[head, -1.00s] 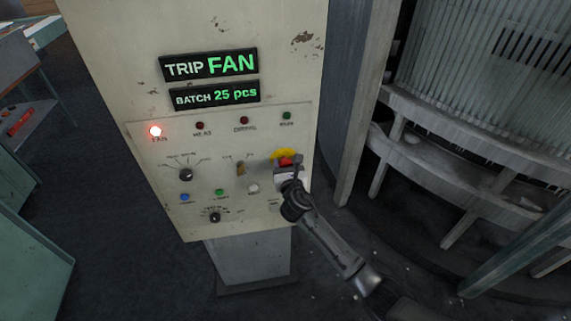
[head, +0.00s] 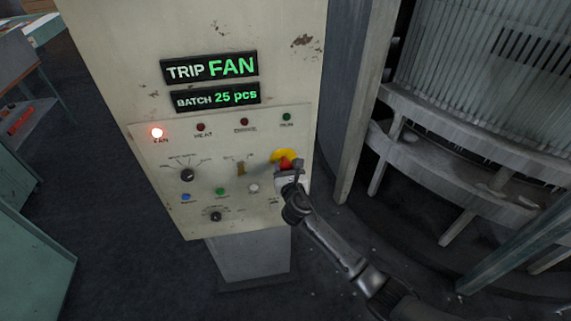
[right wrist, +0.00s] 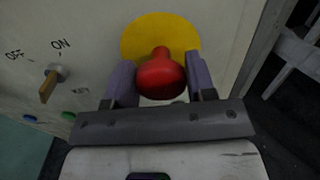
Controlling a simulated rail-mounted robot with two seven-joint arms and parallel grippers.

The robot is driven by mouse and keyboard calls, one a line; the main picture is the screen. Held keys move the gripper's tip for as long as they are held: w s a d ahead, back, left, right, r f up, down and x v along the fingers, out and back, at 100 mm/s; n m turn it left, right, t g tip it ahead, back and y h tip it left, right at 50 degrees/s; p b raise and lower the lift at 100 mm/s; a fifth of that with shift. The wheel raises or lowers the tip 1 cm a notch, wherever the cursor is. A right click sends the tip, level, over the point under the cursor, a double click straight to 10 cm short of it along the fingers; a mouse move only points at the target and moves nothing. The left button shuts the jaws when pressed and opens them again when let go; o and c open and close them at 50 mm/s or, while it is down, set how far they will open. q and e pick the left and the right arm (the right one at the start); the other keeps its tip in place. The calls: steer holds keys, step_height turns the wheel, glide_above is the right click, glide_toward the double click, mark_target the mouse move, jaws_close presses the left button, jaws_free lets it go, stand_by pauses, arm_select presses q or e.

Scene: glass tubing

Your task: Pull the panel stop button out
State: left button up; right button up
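The panel stop button (head: 286,164) is a red mushroom knob on a yellow round plate (head: 282,154), at the right of the control panel. In the right wrist view the red button (right wrist: 161,76) stands off the yellow plate (right wrist: 160,33), with its narrower red stem showing. My right gripper (head: 290,170) is at the button. In the right wrist view its two fingers (right wrist: 161,84) lie against the left and right sides of the red head, with no clear gap. My left gripper is not in view.
The cream panel cabinet (head: 110,60) carries displays reading TRIP FAN and BATCH 25 pcs, and a lit red FAN lamp (head: 157,133). An ON/OFF toggle (head: 241,169) sits left of the button. A dark column and ribbed grey machine (head: 480,70) stand to the right.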

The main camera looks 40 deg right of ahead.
steer(key=o, duration=0.4)
steer(key=shift+s+a, duration=0.1)
steer(key=shift+s, duration=0.1)
steer(key=shift+o, duration=0.2)
steer(key=shift+s+a, duration=0.1)
steer(key=shift+s, duration=0.15)
steer(key=v, duration=1.3)
steer(key=shift+b, duration=0.3)
steer(key=shift+a, duration=0.1)
